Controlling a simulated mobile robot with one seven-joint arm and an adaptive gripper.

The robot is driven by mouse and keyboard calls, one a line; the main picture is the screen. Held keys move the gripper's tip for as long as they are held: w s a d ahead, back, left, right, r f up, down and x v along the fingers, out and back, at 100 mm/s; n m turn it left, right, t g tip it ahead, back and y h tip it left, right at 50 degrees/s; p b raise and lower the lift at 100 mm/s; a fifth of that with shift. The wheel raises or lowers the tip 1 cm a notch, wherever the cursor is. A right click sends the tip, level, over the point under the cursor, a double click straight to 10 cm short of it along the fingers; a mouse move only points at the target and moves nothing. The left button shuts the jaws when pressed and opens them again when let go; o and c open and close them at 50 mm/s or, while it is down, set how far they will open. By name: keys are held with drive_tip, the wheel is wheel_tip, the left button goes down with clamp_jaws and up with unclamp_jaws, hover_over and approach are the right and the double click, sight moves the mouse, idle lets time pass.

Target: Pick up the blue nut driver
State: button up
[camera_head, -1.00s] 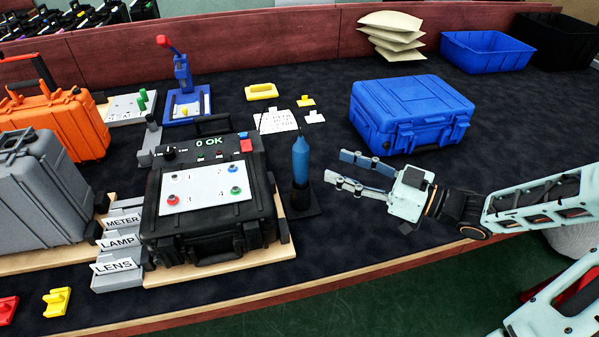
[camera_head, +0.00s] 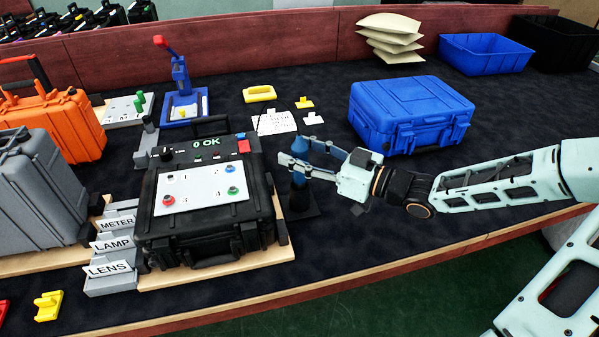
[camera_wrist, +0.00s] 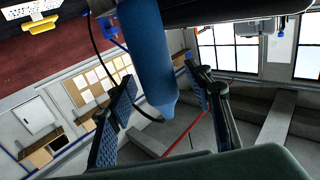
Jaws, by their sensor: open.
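The blue nut driver (camera_head: 299,180) stands upright in a dark holder (camera_head: 302,208) on the table, just right of the black tester case. My gripper (camera_head: 294,163) has come up to it from the right, its two fingers apart on either side of the driver's upper part. In the wrist view the blue handle (camera_wrist: 150,60) lies between the open finger pads (camera_wrist: 155,115), with gaps visible on both sides. The fingers hide part of the handle in the head view.
The black tester case (camera_head: 205,235) stands close on the left. A closed blue case (camera_head: 410,112) sits behind my arm on the right. White cards and small yellow parts (camera_head: 306,102) lie behind the driver. The dark table (camera_head: 400,235) in front of my arm is clear.

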drive_tip(key=shift+c, duration=0.2)
clamp_jaws()
drive_tip(key=shift+r, duration=0.1)
idle(0.4)
wheel_tip(320, 180, up, 10)
drive_tip(key=p, duration=0.4)
drive_tip(key=shift+r, duration=0.2)
wheel_tip(320, 180, up, 9)
drive_tip(key=p, duration=1)
drive_tip(key=shift+f, duration=0.2)
